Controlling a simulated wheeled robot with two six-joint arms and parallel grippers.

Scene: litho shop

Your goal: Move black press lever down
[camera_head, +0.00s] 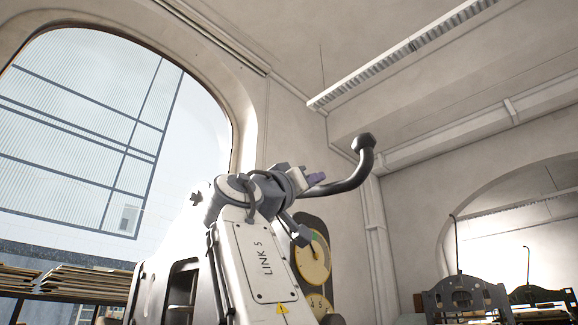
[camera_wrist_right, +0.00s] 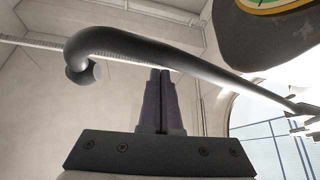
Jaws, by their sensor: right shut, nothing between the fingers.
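The black press lever (camera_head: 347,184) is a curved bar with a faceted knob at its end. In the head view it rises to the right from behind my right gripper (camera_head: 316,178). The lever (camera_wrist_right: 205,68) crosses the upper part of the right wrist view, its knob end at the left. My right gripper (camera_wrist_right: 160,72) is shut and empty, its purple fingers together. The fingertips meet the lever's edge in the picture; I cannot tell whether they touch it. My right arm hides the lever's base in the head view. My left gripper is not in view.
A black panel with a yellow dial (camera_head: 313,262) stands just behind my right arm. Racks of stacked boards (camera_head: 75,279) are at the lower left. Dark machines (camera_head: 465,298) stand at the lower right. The space right of the lever looks clear.

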